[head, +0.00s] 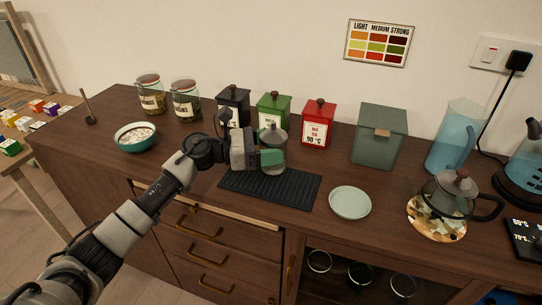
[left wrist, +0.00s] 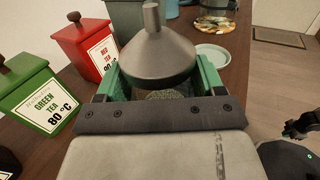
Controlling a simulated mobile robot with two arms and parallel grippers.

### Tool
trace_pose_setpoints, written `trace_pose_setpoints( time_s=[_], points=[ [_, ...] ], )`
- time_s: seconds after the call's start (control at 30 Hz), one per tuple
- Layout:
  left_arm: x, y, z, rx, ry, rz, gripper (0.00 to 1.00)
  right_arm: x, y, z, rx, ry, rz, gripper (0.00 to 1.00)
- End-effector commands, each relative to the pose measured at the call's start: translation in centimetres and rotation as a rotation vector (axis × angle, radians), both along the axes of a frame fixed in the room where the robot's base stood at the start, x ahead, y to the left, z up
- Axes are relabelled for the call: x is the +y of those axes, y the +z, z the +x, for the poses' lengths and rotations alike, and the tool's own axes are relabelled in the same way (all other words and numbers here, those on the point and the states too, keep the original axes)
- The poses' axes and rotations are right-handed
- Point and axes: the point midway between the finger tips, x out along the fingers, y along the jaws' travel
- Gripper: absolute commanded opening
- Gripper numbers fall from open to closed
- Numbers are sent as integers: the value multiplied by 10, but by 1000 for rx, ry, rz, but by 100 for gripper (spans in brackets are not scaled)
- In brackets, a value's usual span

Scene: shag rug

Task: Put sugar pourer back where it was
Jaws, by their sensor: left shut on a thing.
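The sugar pourer (head: 273,136) is a clear jar with a grey cone-shaped metal top and a short spout. My left gripper (head: 271,158) is shut on its body, with green finger pads on either side. In the left wrist view the pourer's metal top (left wrist: 158,55) stands upright between the fingers, and grainy contents show below it. The pourer is at the back edge of the black ribbed mat (head: 270,188).
Black (head: 233,104), green (head: 274,108) and red (head: 319,122) tea tins stand close behind the pourer. A large grey-green box (head: 379,135), a pale saucer (head: 350,202) and a glass teapot (head: 450,194) are to the right. A bowl (head: 135,138) and two jars are left.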

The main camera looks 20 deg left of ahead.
Motion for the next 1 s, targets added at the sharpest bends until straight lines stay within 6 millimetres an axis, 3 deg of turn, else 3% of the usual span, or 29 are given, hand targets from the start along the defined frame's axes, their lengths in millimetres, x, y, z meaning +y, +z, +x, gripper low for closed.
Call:
trace_pose_setpoints(
  time_s=[0.2,0.6,0.63,0.7,0.8,1.0],
  points=[
    [0,-27,0,2,0,-3,33,0,3,0,0,0,0,0],
    [0,-33,0,0,0,-1,33,0,-3,0,0,0,0,0],
    [0,-33,0,1,0,0,70,0,-3,0,0,0,0,0],
    [0,-32,-1,2,0,0,81,0,-1,0,0,0,0,0],
    [0,-32,-1,2,0,0,94,0,-1,0,0,0,0,0],
    [0,-32,0,2,1,0,94,0,-1,0,0,0,0,0]
  ],
)
